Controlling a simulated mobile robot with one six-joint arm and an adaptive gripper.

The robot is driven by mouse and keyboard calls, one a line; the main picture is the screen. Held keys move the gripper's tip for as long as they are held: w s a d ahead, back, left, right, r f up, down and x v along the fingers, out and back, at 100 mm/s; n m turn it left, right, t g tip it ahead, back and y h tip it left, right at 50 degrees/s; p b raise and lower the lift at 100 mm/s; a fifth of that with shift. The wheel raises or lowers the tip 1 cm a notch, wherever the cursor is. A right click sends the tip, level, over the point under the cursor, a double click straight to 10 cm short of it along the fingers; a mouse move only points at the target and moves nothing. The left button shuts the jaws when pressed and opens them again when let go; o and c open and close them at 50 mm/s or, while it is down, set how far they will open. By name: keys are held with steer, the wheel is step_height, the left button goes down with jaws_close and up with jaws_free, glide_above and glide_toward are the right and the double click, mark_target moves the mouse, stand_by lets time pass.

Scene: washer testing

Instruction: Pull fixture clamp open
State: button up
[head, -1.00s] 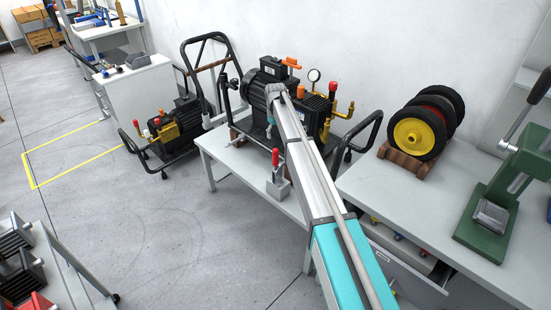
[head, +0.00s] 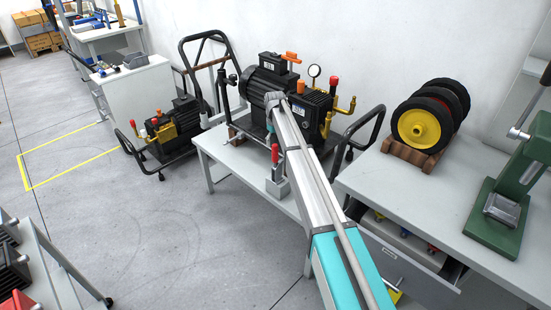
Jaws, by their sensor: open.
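The likely fixture clamp (head: 277,181) is a grey block with an upright red handle. It stands near the front edge of the light grey bench (head: 222,152), just left of my arm. A black pump with a motor (head: 266,88) stands behind it on the same bench. My arm reaches from the lower right across the bench, and its far grey joint overlaps the pump in the picture. My gripper cannot be made out; it is hidden beyond or behind the arm. Whether anything touches the clamp's handle cannot be seen.
A grey workbench (head: 375,180) at right holds wheels (head: 420,125) on a wooden rack and a green press (head: 510,195). An open drawer (head: 405,265) juts out below it. A cart with a smaller pump (head: 175,130) stands behind left. Floor at left centre is clear.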

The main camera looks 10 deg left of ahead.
mark_target(275, 153)
steer(key=shift+f+b, duration=3.1)
steer(key=shift+f, duration=0.3)
